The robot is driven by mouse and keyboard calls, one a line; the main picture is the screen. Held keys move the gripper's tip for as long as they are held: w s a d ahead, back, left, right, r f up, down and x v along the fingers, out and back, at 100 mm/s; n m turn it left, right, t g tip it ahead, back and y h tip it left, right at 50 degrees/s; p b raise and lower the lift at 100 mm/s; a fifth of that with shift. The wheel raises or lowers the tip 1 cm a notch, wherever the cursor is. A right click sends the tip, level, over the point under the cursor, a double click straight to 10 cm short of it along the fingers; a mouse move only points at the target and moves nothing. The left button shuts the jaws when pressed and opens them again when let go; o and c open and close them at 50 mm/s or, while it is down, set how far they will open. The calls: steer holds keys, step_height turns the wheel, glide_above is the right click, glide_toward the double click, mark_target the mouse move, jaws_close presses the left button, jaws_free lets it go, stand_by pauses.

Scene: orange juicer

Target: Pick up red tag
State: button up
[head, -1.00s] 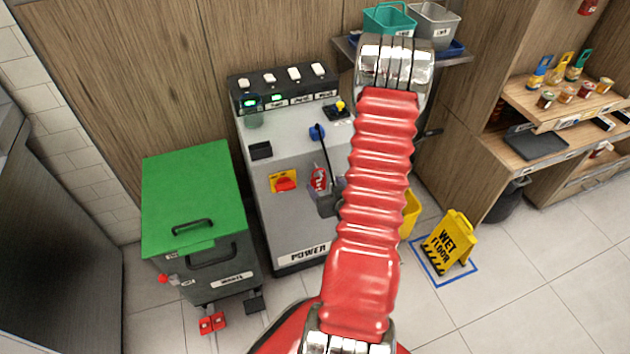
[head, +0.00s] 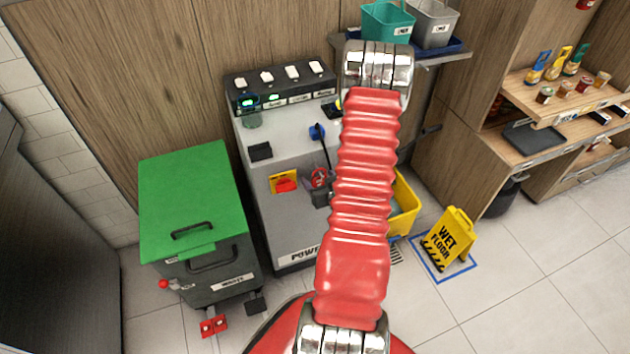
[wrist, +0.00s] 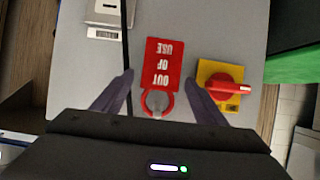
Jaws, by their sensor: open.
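The red tag (wrist: 163,65) with white "OUT OF USE" lettering lies against the grey panel in the wrist view, upside down. Its ring end surrounds a round grey knob or peg (wrist: 157,101). My gripper (wrist: 158,80) is open, with one dark finger on each side of the tag and a gap to both. I cannot tell how far the fingertips are from the panel. In the head view a small part of the tag (head: 319,177) shows on the machine front, beside my red arm, which hides much of that area.
A red rotary switch on a yellow plate (wrist: 222,85) sits close to the right finger. A black cable (wrist: 126,35) runs near the left finger. A green-lidded bin (head: 190,195) stands left of the grey machine (head: 275,220). A wet floor sign (head: 449,240) stands right.

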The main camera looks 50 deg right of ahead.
steer(key=shift+w+d+f, duration=0.1)
steer(key=shift+w, duration=0.15)
steer(key=shift+s, duration=0.1)
steer(key=shift+c, duration=0.6)
steer(key=c, duration=1)
steer(key=shift+r, duration=0.2)
